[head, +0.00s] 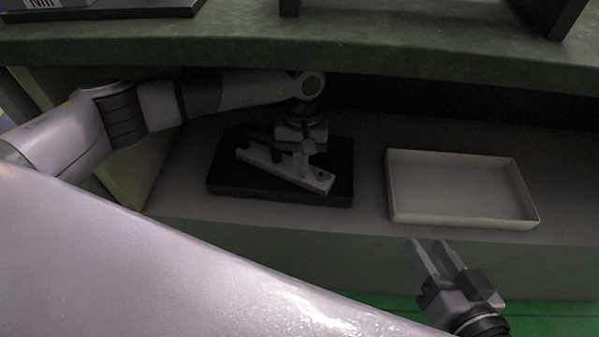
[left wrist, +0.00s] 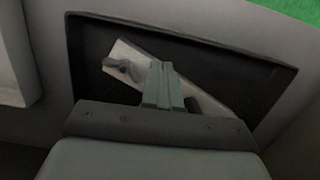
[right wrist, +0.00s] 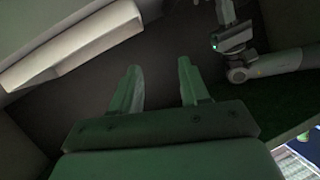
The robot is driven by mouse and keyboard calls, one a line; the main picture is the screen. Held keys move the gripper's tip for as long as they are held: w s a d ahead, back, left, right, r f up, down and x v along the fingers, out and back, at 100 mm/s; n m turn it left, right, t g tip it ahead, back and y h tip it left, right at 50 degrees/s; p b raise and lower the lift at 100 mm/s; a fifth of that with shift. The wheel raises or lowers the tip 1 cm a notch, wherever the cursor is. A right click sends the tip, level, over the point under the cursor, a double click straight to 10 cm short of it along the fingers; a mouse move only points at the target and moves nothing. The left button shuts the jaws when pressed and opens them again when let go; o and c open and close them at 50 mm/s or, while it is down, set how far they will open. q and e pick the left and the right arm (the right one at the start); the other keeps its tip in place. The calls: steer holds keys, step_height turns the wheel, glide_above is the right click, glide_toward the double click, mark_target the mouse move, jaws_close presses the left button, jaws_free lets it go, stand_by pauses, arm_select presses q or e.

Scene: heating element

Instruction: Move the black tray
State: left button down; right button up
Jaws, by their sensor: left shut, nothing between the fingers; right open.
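The black tray (head: 222,172) sits on the lower shelf, left of the middle in the head view. A light grey bar-shaped part (head: 262,163) with small dark fittings lies slantwise in it. The tray also fills much of the left wrist view (left wrist: 88,62), with the part (left wrist: 128,58) under the fingers. My left gripper (head: 300,170) is shut and empty, pointing down over the tray. Whether its fingertips touch the part I cannot tell. My right gripper (head: 428,250) is open and empty in front of the shelf edge; its two spread fingers show in the right wrist view (right wrist: 160,88).
A white tray (head: 460,185), empty, stands on the same shelf to the right, with a bare gap between it and the black tray. The green worktop (head: 400,50) overhangs the shelf. A side panel (head: 135,185) bounds the shelf at left.

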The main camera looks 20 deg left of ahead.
mark_target(299, 194)
arm_select(q)
steer(key=s+p, duration=0.1)
steer(key=s, duration=0.1)
steer(key=s+d+p, duration=0.1)
steer(key=p, duration=0.1)
steer(key=shift+s+r, duration=0.2)
steer(key=shift+s, duration=0.15)
steer(key=shift+f+b, duration=0.4)
steer(key=shift+f, duration=0.45)
steer(key=shift+w+f+b, duration=0.1)
steer(key=shift+f+b, duration=0.05)
steer(key=shift+b, duration=0.15)
arm_select(e)
steer(key=shift+r, duration=0.1)
arm_select(q)
steer(key=shift+f, duration=0.1)
